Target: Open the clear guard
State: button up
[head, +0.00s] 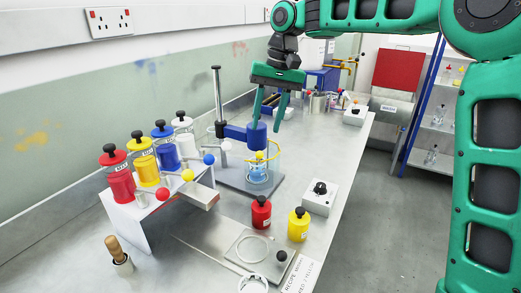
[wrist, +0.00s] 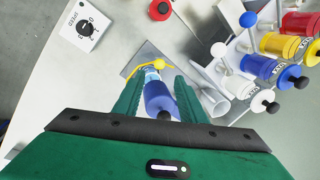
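The clear guard (head: 276,168) is a see-through curved shield with a yellow rim and a yellow ball knob (head: 258,154). It stands around a beaker of blue liquid (head: 258,174) under a blue stirrer head (head: 257,133) on a stand. The yellow knob also shows in the wrist view (wrist: 159,65), just beyond the fingertips. My gripper (head: 267,127) is open and empty, pointing down above the stirrer. In the wrist view its fingers (wrist: 160,80) lie either side of the stirrer head (wrist: 158,98). I see no contact with the knob. Glare and the stirrer hide part of the guard.
A rack with red, yellow, blue and white dispensers (head: 118,182) stands left of the stirrer. Red (head: 261,213) and yellow (head: 298,226) bottles stand in front, beside a dial box (head: 320,198). The stirrer's post (head: 218,95) rises close to my gripper. The bench right of the guard is clear.

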send_over(267, 162)
jog(key=a, duration=0.2)
jog(key=f, duration=0.9)
jog(key=shift+s, duration=0.25)
grip_shut()
